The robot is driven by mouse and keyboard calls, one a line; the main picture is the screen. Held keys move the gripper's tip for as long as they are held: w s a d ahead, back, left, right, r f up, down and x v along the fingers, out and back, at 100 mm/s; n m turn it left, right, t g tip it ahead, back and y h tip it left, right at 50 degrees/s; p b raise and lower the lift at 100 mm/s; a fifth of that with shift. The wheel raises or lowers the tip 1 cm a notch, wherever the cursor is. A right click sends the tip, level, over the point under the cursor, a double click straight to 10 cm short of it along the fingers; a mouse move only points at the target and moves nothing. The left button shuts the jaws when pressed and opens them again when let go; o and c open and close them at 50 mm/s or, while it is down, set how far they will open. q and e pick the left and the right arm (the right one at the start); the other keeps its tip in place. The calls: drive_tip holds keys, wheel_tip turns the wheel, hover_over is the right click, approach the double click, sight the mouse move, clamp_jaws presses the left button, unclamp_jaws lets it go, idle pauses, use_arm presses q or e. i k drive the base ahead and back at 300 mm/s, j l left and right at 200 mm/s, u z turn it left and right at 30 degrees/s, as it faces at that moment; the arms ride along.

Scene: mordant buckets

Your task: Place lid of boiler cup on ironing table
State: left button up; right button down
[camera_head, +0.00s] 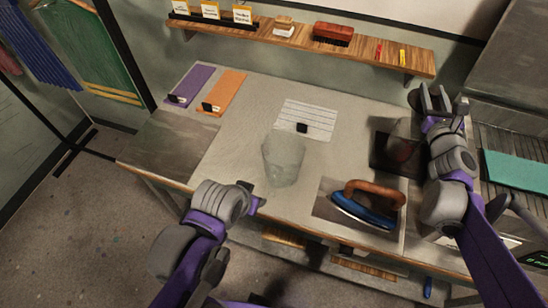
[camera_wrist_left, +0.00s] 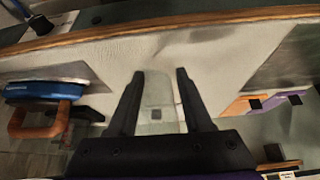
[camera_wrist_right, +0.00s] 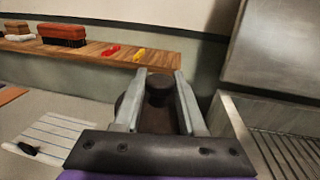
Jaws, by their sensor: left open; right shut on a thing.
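My right gripper (camera_head: 428,98) is raised at the right end of the ironing table (camera_head: 235,135). In the right wrist view its fingers (camera_wrist_right: 157,75) are shut on the dark round knob of a brown lid (camera_wrist_right: 157,88). The lid is mostly hidden in the head view. A dim cup-like shape (camera_head: 402,148) stands on a dark square mat near my right arm, partly hidden by it. My left gripper (camera_head: 256,203) is open and empty over the table's front edge.
A blue iron (camera_head: 365,210) with a brown handle rests at the table's front right. A lined sheet (camera_head: 306,120), purple strip (camera_head: 190,85) and orange strip (camera_head: 224,92) lie toward the back. A wooden shelf (camera_head: 285,38) runs behind. The table's left-centre is clear.

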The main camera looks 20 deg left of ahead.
sight(224, 159)
drive_tip(key=k+j+u, duration=0.15)
drive_tip(key=j, duration=0.7)
drive_tip(key=k+j+u, duration=0.2)
drive_tip(key=j, duration=0.7)
drive_tip(key=j+u, duration=0.15)
drive_tip(key=j, duration=0.75)
